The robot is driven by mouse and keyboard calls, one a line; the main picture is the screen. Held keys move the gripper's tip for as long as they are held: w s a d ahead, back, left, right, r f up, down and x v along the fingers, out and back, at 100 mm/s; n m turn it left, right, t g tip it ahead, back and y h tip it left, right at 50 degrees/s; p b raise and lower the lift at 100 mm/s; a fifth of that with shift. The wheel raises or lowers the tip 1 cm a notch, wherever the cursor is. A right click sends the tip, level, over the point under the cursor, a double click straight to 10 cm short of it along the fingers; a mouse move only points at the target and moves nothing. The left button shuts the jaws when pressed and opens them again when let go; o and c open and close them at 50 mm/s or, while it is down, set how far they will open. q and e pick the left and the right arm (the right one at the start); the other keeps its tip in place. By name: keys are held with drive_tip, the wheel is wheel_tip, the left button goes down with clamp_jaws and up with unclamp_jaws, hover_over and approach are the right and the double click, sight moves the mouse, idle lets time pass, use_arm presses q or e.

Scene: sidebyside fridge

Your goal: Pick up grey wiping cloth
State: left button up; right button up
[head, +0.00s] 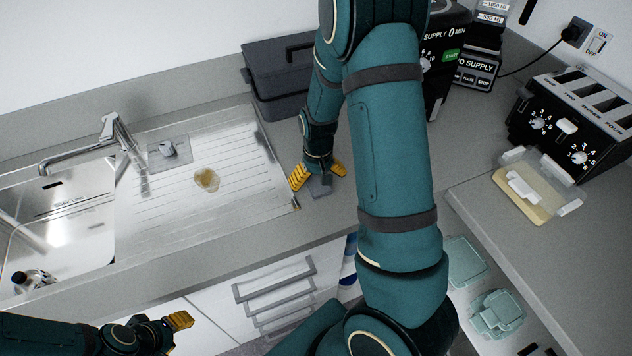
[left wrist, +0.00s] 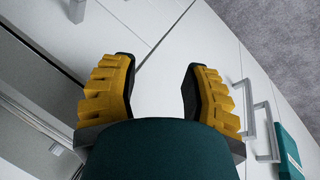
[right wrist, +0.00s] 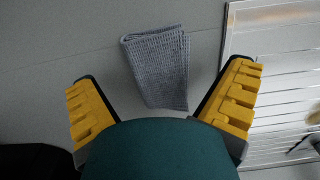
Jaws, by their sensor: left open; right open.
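The grey wiping cloth (right wrist: 158,68) lies folded on the grey countertop, right of the drainboard. In the head view, a small part of the cloth (head: 319,187) shows beneath my right gripper (head: 318,176). My right gripper is open above it. In the right wrist view, the cloth lies ahead of and between the spread yellow fingers (right wrist: 163,98), and its lower end is near my wrist housing. I cannot tell whether anything touches it. My left gripper (head: 180,322) is low in front of the cabinets, open and empty, as the left wrist view also shows (left wrist: 158,90).
A sink with a faucet (head: 85,150) is at the left. A dark box (head: 275,75) stands behind my right gripper. A toaster (head: 570,125) stands at the right.

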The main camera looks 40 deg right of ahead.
sight(317, 180)
wheel_tip(317, 180, down, 2)
drive_tip(key=c, duration=1.3)
drive_tip(key=shift+r, duration=0.15)
wheel_tip(317, 180, up, 10)
drive_tip(key=shift+f+p, duration=0.1)
drive_tip(key=shift+p, duration=0.7)
